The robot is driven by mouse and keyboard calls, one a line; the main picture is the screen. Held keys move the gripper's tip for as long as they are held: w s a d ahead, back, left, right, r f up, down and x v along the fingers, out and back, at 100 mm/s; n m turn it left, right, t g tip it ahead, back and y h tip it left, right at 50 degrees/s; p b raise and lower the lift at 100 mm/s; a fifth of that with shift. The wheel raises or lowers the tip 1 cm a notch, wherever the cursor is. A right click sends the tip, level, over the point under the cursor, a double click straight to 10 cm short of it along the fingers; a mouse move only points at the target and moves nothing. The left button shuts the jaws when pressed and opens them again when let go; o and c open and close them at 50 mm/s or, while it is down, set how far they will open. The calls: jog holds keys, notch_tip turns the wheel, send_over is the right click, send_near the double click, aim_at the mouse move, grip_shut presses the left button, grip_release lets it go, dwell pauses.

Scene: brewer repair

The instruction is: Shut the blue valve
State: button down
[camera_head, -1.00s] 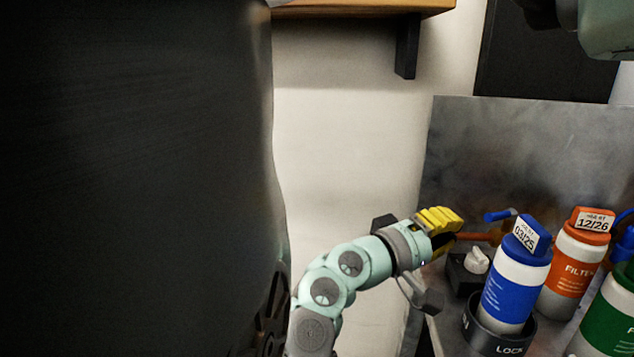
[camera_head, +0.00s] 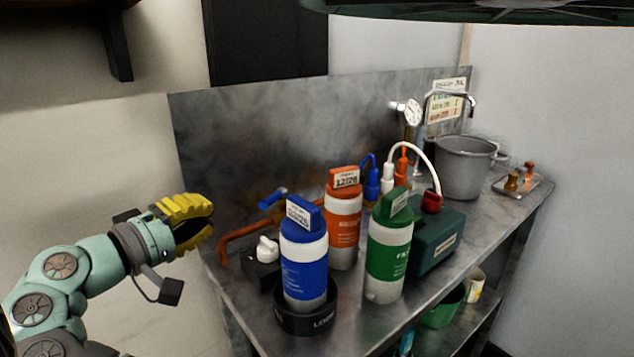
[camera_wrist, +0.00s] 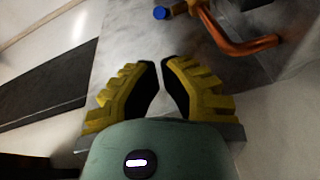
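The blue valve (camera_head: 272,198) shows as a small blue lever above the copper pipe (camera_head: 240,238) at the left end of the metal bench. In the wrist view the blue handle end (camera_wrist: 160,12) is at the top, beyond my fingertips, with the copper pipe (camera_wrist: 238,45) right of it. My gripper (camera_head: 211,218) is left of the valve and apart from it, beside the bench's left edge. Its yellow fingers nearly meet at the tips, with nothing between them in the wrist view (camera_wrist: 160,65). The valve's body is partly hidden.
A blue bottle (camera_head: 304,266) in a black ring holder (camera_head: 307,318) stands close right of the valve. Orange (camera_head: 344,225) and green (camera_head: 389,250) bottles stand beyond. A white knob (camera_head: 267,248) is in front of the pipe. The metal backsplash (camera_head: 300,130) rises behind.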

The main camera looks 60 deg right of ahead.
aim_at(263, 201)
jog(key=shift+s+d+f, duration=0.1)
jog(key=shift+s+d, duration=0.05)
jog(key=shift+d, duration=2.4)
jog(key=shift+s+d+f, duration=0.1)
jog(key=shift+d, duration=2.45)
jog(key=shift+r, duration=0.1)
jog(key=s+n+t+p, duration=0.1)
jog(key=s+t+p, duration=0.1)
jog(key=s, duration=0.1)
jog(key=shift+a, duration=0.1)
jog(key=shift+w, duration=0.25)
jog(key=shift+a, duration=0.1)
